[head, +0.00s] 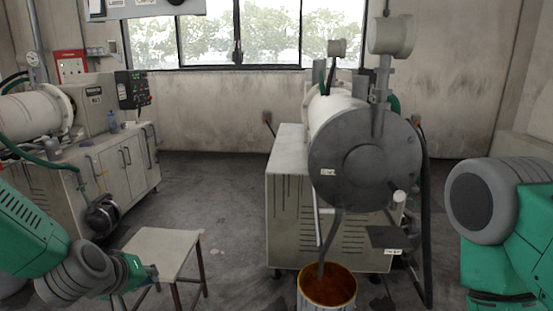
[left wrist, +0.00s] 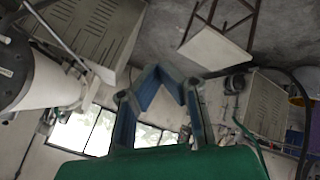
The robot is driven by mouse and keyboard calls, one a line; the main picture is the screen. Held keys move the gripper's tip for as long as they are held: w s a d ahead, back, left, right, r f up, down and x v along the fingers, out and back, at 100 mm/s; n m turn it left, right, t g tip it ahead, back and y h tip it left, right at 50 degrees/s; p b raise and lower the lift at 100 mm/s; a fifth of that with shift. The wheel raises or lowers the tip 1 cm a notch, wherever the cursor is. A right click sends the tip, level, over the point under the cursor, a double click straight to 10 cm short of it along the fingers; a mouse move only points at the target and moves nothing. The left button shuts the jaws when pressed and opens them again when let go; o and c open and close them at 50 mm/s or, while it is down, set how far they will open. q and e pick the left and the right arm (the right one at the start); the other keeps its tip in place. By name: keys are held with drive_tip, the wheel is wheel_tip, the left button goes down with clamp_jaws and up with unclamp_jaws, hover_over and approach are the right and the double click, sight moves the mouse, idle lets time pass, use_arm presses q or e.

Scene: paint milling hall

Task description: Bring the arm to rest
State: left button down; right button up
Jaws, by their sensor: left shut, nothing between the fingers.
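My left arm comes in from the lower left in the head view. Its left gripper (head: 148,273) is shut and empty, in front of the small pale table (head: 163,245) at its near left side. I cannot tell whether it touches the table. In the left wrist view, the blue-padded fingers (left wrist: 163,84) meet with nothing between them, and the room appears upside down. Part of my right arm shows at the right edge of the head view, but its gripper is out of the picture.
A mill with a dark round end (head: 365,158) stands on a pale cabinet (head: 290,205) at centre right. A bucket of orange-brown paint (head: 328,287) stands below it. Another machine (head: 32,112) and cabinets (head: 128,160) line the left. Open floor (head: 215,190) lies between.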

use_arm(q)
drive_tip(key=s+f+m+g+b, duration=0.2)
drive_tip(key=s+f+m+g, duration=0.15)
drive_tip(key=s+f, duration=1.15)
drive_tip(key=s+f+m+g+b, duration=0.1)
drive_tip(key=s+f+m+g, duration=0.1)
drive_tip(key=s+f, duration=0.3)
drive_tip(key=s+f+m+g+y+b, duration=0.1)
drive_tip(key=s+f, duration=0.5)
drive_tip(key=s, duration=0.7)
drive_tip(key=shift+s+a+m+g+b, duration=0.15)
drive_tip(key=shift+a+m+g+b, duration=0.25)
drive_tip(key=shift+g, duration=0.35)
